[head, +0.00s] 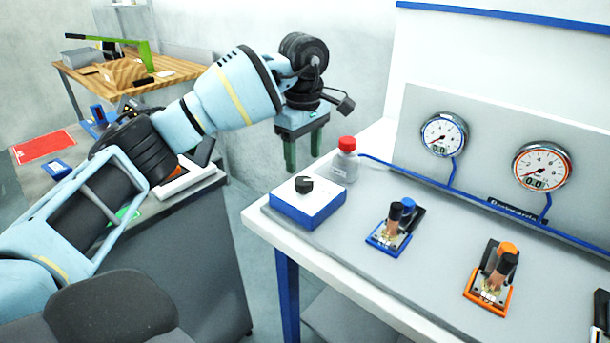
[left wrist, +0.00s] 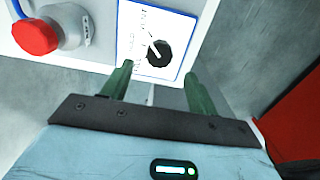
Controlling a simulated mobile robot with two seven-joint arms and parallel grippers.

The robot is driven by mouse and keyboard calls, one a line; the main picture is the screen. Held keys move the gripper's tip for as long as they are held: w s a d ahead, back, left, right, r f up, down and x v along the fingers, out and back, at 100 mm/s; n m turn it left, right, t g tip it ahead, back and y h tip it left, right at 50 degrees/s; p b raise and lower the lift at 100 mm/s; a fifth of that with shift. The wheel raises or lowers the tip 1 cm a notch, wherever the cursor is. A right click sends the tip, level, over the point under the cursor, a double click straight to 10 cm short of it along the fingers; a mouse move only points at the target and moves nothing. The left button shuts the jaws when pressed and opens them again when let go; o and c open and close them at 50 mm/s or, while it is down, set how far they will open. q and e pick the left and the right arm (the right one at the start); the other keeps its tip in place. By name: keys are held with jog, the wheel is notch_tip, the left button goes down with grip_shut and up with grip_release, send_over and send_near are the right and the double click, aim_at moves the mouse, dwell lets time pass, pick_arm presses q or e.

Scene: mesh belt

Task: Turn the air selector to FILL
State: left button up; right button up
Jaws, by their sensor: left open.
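The air selector is a white-topped box with blue sides (head: 308,208) on the near left corner of the bench, carrying a round black knob (head: 304,185). In the left wrist view the knob (left wrist: 159,54) shows a white pointer line on a white panel with a blue border; the lettering is too small to read, so its setting is unclear. My left gripper (head: 303,158) is open and empty, with green fingers apart, above and behind the box in the head view. In the left wrist view its fingertips (left wrist: 157,75) straddle the knob's line, apart from it. My right gripper is not in view.
A red-capped bottle (head: 344,163) stands just behind the selector; it also shows in the left wrist view (left wrist: 58,30). Blue (head: 394,228) and orange (head: 491,280) lever valves sit to the right, below two gauges (head: 443,135). Free floor lies left of the bench.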

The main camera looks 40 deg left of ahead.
aim_at(304, 180)
pick_arm(q)
notch_tip(304, 180, down, 6)
jog(key=shift+f, duration=0.1)
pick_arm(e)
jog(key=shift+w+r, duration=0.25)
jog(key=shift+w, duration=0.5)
